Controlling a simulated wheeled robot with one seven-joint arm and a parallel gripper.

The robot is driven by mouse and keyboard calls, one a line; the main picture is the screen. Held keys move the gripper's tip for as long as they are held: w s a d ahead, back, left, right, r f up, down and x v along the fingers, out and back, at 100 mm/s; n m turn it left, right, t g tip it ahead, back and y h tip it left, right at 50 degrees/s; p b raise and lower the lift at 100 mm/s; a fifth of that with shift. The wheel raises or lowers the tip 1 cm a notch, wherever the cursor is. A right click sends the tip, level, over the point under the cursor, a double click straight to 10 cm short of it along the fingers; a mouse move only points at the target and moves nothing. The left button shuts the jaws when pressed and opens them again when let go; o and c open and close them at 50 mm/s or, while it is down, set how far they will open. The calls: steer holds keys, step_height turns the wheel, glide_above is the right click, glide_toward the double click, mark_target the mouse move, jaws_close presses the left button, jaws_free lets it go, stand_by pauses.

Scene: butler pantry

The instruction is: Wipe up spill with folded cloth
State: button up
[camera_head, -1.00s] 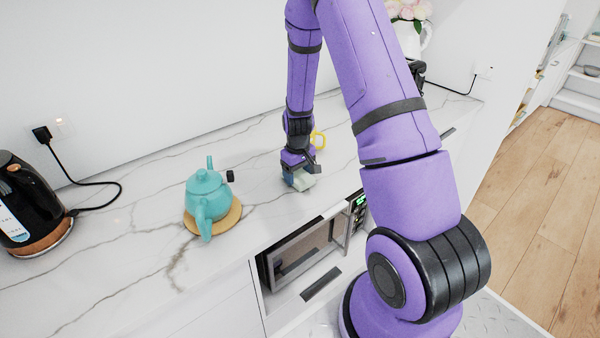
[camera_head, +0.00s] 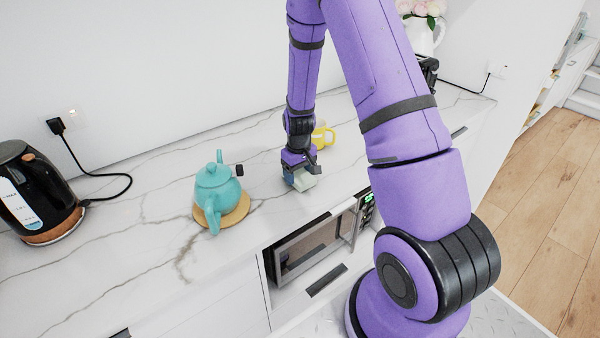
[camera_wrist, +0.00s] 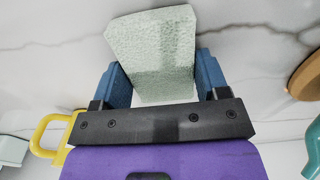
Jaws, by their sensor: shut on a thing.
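My gripper (camera_head: 301,176) is low over the marble counter, right of the teal teapot. In the wrist view my gripper (camera_wrist: 163,78) has its blue fingers shut on the pale green folded cloth (camera_wrist: 155,40), which sticks out past the fingertips. The cloth also shows in the head view (camera_head: 304,182), close to the counter; I cannot tell whether it touches. A brownish mark (camera_head: 184,262) lies on the counter in front of the teapot; I cannot tell whether it is the spill or marble veining.
The teal teapot (camera_head: 217,190) stands on a round wooden trivet (camera_head: 238,214). A yellow mug (camera_head: 325,138) is behind my gripper. A black kettle (camera_head: 40,190) with a cord stands at the far left. A microwave (camera_head: 315,245) is built in below the counter edge.

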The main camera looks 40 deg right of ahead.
steer(key=shift+d, duration=0.1)
steer(key=shift+d, duration=1.9)
steer(key=shift+a, duration=0.1)
steer(key=shift+a, duration=0.9)
steer(key=shift+r, duration=0.1)
steer(key=shift+r, duration=3.95)
steer(key=shift+w, duration=0.1)
